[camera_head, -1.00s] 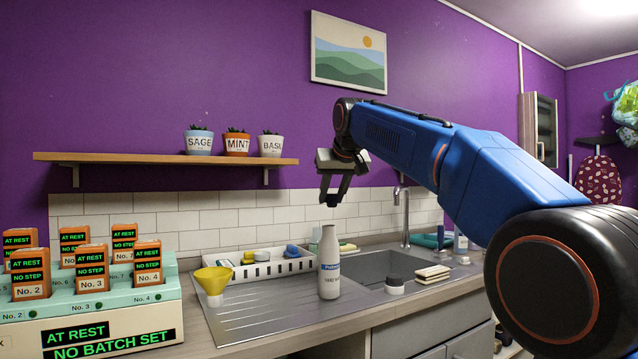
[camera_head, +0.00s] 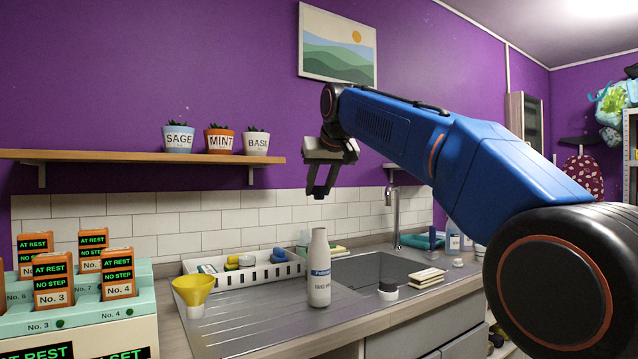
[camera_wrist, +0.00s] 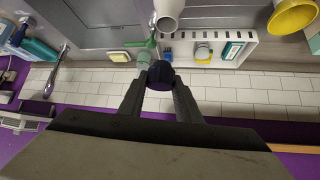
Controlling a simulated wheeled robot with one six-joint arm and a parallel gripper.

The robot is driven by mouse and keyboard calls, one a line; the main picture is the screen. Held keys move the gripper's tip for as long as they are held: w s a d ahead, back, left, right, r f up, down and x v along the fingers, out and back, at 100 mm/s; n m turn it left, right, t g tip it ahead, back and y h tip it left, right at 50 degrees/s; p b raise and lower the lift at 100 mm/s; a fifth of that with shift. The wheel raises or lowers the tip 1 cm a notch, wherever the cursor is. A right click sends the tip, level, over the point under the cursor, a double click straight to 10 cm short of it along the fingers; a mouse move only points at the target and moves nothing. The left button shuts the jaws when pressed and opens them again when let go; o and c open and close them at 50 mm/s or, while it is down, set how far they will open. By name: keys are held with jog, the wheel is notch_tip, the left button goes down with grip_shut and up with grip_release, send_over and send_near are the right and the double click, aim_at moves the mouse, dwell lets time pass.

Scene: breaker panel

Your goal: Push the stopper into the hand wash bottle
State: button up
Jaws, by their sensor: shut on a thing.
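The white hand wash bottle (camera_head: 319,278) stands upright on the steel drainer beside the sink, with a blue label and an open narrow neck. My gripper (camera_head: 319,190) points down in the air above it, apart from the neck. Its fingers are shut on a small dark stopper (camera_wrist: 160,76); in the head view the stopper (camera_head: 319,194) shows as a dark stub below the fingertips. In the wrist view the bottle (camera_wrist: 168,12) is at the top edge, beyond the stopper, mostly cut off.
A yellow funnel (camera_head: 194,290) stands left of the bottle. A white rack (camera_head: 243,276) with several items lies behind it. A shelf with plant pots (camera_head: 130,156) is higher up.

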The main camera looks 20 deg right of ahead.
jog(key=shift+f, duration=3.25)
jog(key=shift+f, duration=1.2)
jog(key=o, duration=1.1)
jog(key=shift+v, duration=3.95)
jog(key=shift+d, duration=0.1)
jog(key=s+d+f+g, duration=0.1)
jog(key=s+d+f, duration=0.1)
jog(key=s+f, duration=1)
jog(key=s+d+f+g, duration=0.1)
jog(key=s+d+f, duration=0.1)
jog(key=s+f, duration=1.1)
jog(key=s+d+f+g, duration=0.2)
jog(key=s+f, duration=1)
jog(key=f, duration=0.6)
jog(key=shift+s+d+f+m, duration=0.25)
jog(key=shift+s+d+m, duration=0.05)
jog(key=shift+s, duration=0.05)
